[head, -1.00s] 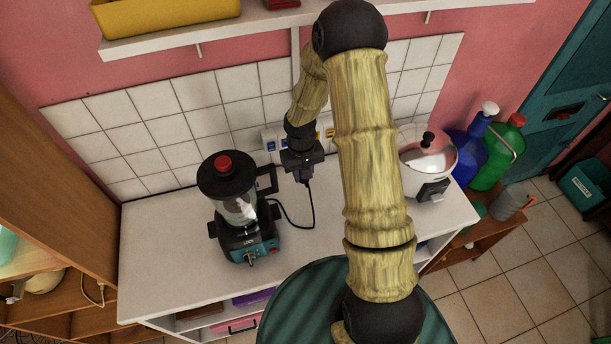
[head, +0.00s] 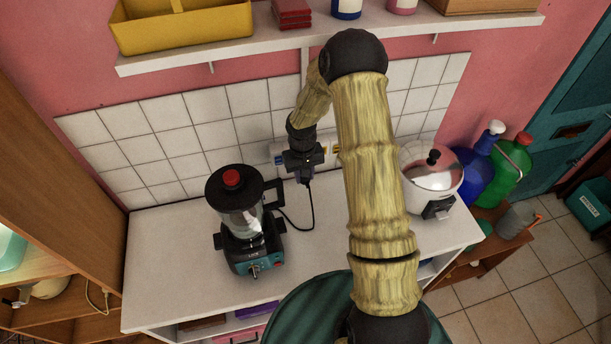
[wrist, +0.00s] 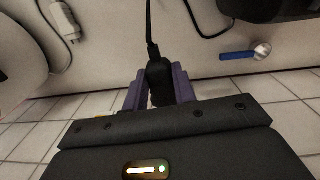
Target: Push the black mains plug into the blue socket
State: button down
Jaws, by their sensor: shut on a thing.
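My gripper (head: 305,176) is shut on the black mains plug (wrist: 158,82); the plug shows between the purple fingers in the wrist view. Its black cord hangs down and runs over the white counter towards the blender (head: 242,215). In the head view the plug itself is mostly hidden by the gripper. The blue socket (head: 279,160) is on the wall strip, just left of and behind my gripper. My wrist covers the middle of the strip. The blue socket cannot be made out in the wrist view, and I see no contact between plug and socket.
A silver-lidded rice cooker (head: 431,182) stands to the right on the counter (head: 165,260). A shelf (head: 270,45) with a yellow bin (head: 180,25) hangs above the tiles. In the wrist view a white plug (wrist: 68,25) and a blue-handled utensil (wrist: 240,54) lie near the wall.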

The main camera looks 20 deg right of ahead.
jog(key=shift+m, duration=0.4)
jog(key=shift+a+r, duration=0.1)
jog(key=shift+a, duration=0.05)
dwell(0.4)
jog(key=shift+w, duration=0.1)
jog(key=shift+w, duration=0.75)
jog(key=shift+w, duration=0.4)
jog(key=shift+w, duration=0.3)
jog(key=shift+w, duration=1.1)
dwell(1.1)
